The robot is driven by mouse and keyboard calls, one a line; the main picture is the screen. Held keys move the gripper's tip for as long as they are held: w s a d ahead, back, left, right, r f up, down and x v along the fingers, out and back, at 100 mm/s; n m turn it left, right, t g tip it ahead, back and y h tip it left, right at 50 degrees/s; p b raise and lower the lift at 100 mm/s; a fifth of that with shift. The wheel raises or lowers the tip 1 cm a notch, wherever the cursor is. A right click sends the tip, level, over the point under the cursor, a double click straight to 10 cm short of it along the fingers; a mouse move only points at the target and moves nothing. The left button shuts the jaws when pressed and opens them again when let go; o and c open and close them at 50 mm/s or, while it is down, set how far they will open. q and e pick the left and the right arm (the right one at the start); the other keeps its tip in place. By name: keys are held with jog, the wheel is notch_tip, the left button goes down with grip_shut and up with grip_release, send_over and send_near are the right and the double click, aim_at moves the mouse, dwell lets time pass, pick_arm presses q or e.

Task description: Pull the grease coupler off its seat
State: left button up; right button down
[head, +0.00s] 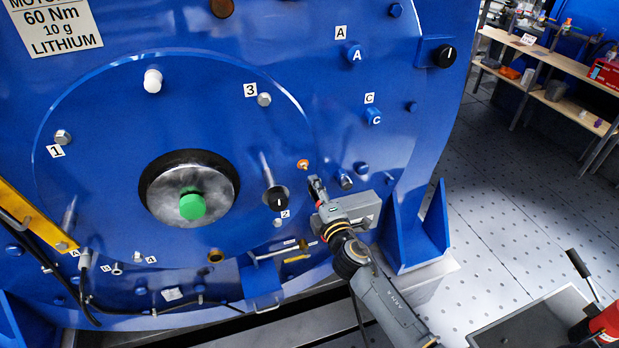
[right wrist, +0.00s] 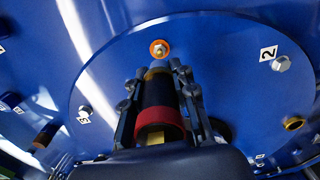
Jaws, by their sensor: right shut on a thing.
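The grease coupler (right wrist: 158,96) is a dark cylinder with a red band at its near end and a brass-coloured band towards its far end. In the right wrist view it lies between the fingers of my right gripper (right wrist: 155,83), which is shut on it. Beyond its far end, a small metal fitting in an orange ring (right wrist: 160,49) shows uncovered on the blue motor face. In the head view my right gripper (head: 316,184) is just below and right of that orange ring (head: 303,164); the coupler is hard to make out there. My left gripper is out of view.
A black knob (head: 275,198) stands out left of the right gripper. Several bolts and a blue bracket (head: 412,230) lie around it. A green-capped shaft (head: 192,206) is at the plate's middle. A grey bin (head: 535,322) is at lower right; the floor between is clear.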

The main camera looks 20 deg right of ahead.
jog(key=s, duration=0.5)
jog(key=shift+d, duration=0.1)
jog(key=s+b, duration=0.3)
jog(key=s, duration=1.4)
jog(key=shift+d, duration=0.3)
